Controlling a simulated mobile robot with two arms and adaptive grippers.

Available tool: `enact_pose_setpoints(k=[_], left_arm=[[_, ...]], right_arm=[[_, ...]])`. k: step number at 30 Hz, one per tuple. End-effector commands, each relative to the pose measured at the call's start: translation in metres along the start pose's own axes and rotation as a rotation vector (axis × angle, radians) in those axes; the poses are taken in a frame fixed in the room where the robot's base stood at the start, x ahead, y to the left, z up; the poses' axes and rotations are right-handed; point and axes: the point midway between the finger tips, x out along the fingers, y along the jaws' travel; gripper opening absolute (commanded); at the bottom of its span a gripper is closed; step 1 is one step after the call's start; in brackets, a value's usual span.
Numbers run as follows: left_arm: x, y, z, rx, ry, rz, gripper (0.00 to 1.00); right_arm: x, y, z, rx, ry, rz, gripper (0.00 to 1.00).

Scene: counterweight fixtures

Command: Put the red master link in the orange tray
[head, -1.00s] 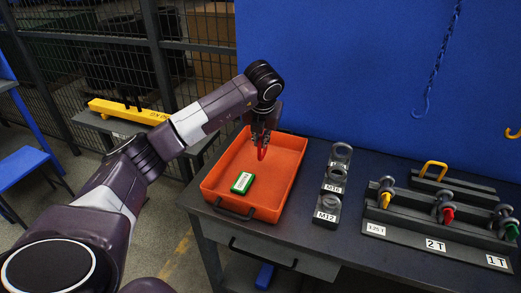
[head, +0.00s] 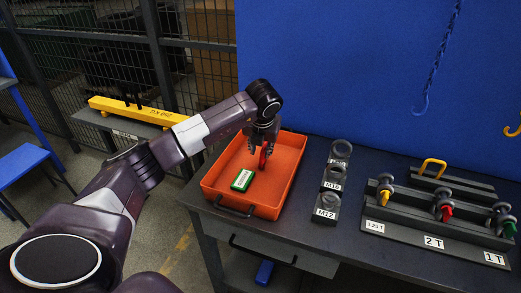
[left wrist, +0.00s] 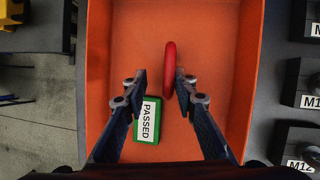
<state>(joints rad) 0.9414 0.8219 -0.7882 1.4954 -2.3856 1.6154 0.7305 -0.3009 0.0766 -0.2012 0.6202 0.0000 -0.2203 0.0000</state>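The red master link (head: 263,160) is inside the orange tray (head: 221,201), low over or on its floor; contact is hard to tell. In the left wrist view the link (left wrist: 169,70) appears narrow, nearly edge-on, close beside the right-hand finger. My left gripper (head: 260,146) points down into the tray with its fingers apart around the link's near end. A clear gap shows between the link and the left-hand finger, so it is open. The fingers also show in the left wrist view (left wrist: 160,92). My right gripper is not in view.
A green "PASSED" block (head: 243,180) lies in the tray. Right of the tray on the dark bench stand the M16 and M12 holders (head: 327,205) and a rack (head: 430,232) with shackles. A chain (head: 427,80) hangs before the blue panel.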

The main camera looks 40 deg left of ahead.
Motion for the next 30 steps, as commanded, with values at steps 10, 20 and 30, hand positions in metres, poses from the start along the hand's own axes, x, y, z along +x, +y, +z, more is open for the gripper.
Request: enact_pose_setpoints(k=[10,20,30], left_arm=[[-0.012,0.0,0.002,0.0,-0.005,-0.002,0.26],[-0.081,0.0,0.002,0.0,-0.006,-0.002,0.26],[-0.122,0.0,0.001,0.0,-0.002,-0.001,0.26]], right_arm=[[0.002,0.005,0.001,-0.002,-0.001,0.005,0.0],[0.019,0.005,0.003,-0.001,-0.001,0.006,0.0],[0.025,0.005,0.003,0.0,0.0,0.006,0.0]])
